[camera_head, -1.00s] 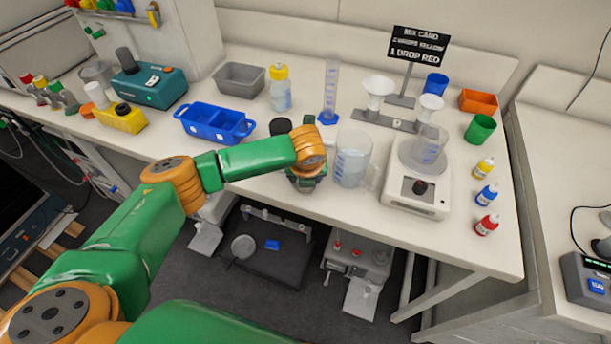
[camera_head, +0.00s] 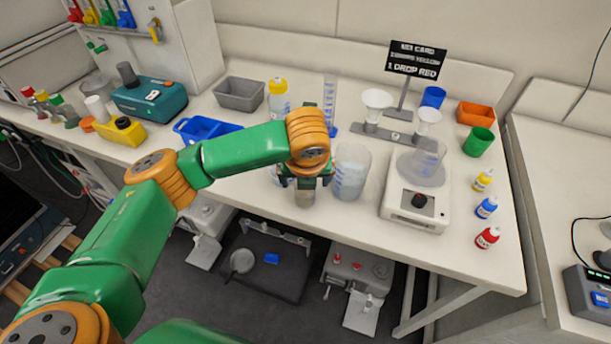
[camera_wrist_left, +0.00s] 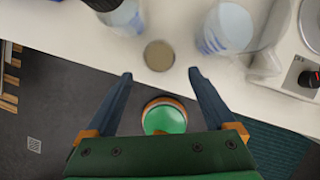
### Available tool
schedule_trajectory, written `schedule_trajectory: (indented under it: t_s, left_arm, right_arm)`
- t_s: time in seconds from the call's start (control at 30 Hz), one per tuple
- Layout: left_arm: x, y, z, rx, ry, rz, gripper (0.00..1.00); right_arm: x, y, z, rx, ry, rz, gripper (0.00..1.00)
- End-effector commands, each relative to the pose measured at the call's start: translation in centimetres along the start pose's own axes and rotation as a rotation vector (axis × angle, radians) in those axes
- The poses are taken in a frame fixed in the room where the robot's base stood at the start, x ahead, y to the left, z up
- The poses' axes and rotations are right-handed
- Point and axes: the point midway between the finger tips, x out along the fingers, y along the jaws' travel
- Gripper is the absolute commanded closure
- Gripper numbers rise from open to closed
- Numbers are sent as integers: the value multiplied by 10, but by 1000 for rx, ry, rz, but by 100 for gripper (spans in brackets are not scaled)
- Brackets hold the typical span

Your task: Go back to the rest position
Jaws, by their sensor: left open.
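My left gripper (camera_head: 305,183) is over the front edge of the bench in the head view. In the left wrist view its two fingers (camera_wrist_left: 160,73) are spread wide with nothing between them. A small round tan-topped container (camera_wrist_left: 159,55) stands on the bench just beyond the fingertips, apart from them. It shows partly below the gripper in the head view (camera_head: 304,198). A dark-capped bottle (camera_wrist_left: 122,14) and a clear beaker (camera_wrist_left: 230,28) stand behind it on either side. My right gripper is in neither view.
The beaker (camera_head: 350,172) stands right of my gripper, beside the white balance (camera_head: 415,207) with a cup on it. A blue tray (camera_head: 190,131) and a yellow-capped bottle (camera_head: 279,99) are behind my arm. Dropper bottles (camera_head: 486,207) line the right. Machines (camera_head: 352,268) sit below the bench.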

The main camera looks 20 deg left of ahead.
Motion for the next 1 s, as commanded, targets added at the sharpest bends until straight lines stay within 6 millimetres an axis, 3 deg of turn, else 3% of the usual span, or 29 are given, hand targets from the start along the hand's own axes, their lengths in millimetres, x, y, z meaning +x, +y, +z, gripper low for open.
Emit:
schedule_trajectory:
  t_s: [0.2,0.67,0.77,0.83,0.93,1.0]
  left_arm:
    - [-28,0,0,-1,-1,0,11]
    - [-27,-2,-2,-9,5,-5,11]
    - [-14,-15,-25,-99,45,-62,11]
    - [0,-31,-54,-263,109,-138,11]
    - [14,-50,-99,-626,239,-240,11]
    - [23,-52,-124,-927,332,-269,11]
  right_arm:
    - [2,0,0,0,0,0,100]
    - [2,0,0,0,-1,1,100]
    - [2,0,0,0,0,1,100]
    - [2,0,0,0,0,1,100]
    - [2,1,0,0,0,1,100]
    - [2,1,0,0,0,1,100]
